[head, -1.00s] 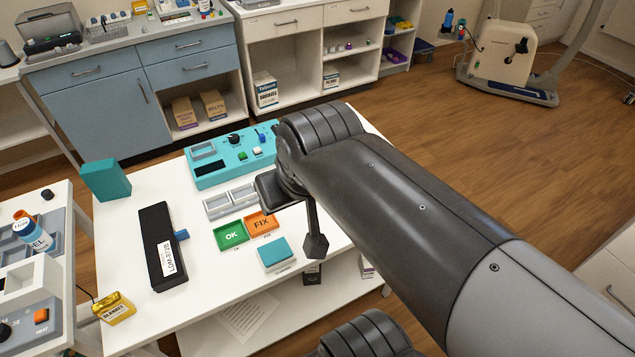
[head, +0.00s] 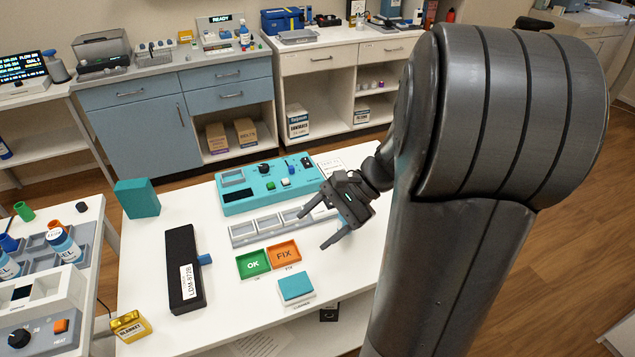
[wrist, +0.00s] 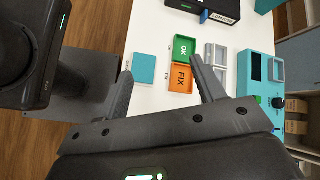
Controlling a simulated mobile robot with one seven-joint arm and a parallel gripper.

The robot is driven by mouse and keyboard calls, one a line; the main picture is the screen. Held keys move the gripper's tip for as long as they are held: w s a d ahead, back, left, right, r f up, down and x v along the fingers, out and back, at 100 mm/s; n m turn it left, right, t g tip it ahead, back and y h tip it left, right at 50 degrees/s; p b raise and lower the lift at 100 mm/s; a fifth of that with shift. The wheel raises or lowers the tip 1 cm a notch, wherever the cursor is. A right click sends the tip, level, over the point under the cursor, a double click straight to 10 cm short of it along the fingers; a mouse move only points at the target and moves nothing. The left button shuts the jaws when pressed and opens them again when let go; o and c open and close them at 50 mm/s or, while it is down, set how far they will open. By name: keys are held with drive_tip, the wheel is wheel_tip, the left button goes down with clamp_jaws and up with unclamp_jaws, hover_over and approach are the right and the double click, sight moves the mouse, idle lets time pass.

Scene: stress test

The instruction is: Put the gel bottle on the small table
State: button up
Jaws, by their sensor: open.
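A blue-and-white bottle (head: 64,245) with a printed label stands in a grey holder on the left-hand table; its label is too small to read now. A second similar bottle (head: 7,266) is partly cut off at the left edge. The white table (head: 145,262) stands in the middle; I cannot tell which table is the small one. My gripper (head: 320,229) is open and empty above the right part of this white table, far from the bottles. In the wrist view, its spread fingers (wrist: 161,72) have nothing between them.
The white table carries a teal device (head: 270,185), a black case (head: 183,262), green OK (head: 253,263) and orange FIX (head: 284,255) trays, a teal-topped block (head: 296,287), a teal box (head: 137,198) and a yellow packet (head: 130,326).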

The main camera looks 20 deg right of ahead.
drive_tip(key=w+d+f+m+t+y, duration=0.1)
drive_tip(key=w+d+f+m+t, duration=0.1)
drive_tip(key=d+f+m+t, duration=0.2)
drive_tip(key=w+d+f+m+t+y, duration=0.1)
drive_tip(key=d+f+m+t, duration=0.3)
drive_tip(key=d, duration=0.4)
drive_tip(key=w+d+f+m+t+y, duration=0.1)
drive_tip(key=w+d+f+m+t, duration=0.2)
drive_tip(key=d+m, duration=0.3)
drive_tip(key=shift+d+f+t, duration=0.4)
drive_tip(key=shift+d+t, duration=0.05)
drive_tip(key=shift+t, duration=0.05)
drive_tip(key=x, duration=0.5)
drive_tip(key=shift+f+x, duration=0.15)
drive_tip(key=shift+x, duration=1.25)
drive_tip(key=shift+f+x, duration=0.2)
drive_tip(key=shift+x, duration=1.15)
drive_tip(key=shift+w+d, duration=0.1)
drive_tip(key=shift+c, duration=0.4)
drive_tip(key=c, duration=1.1)
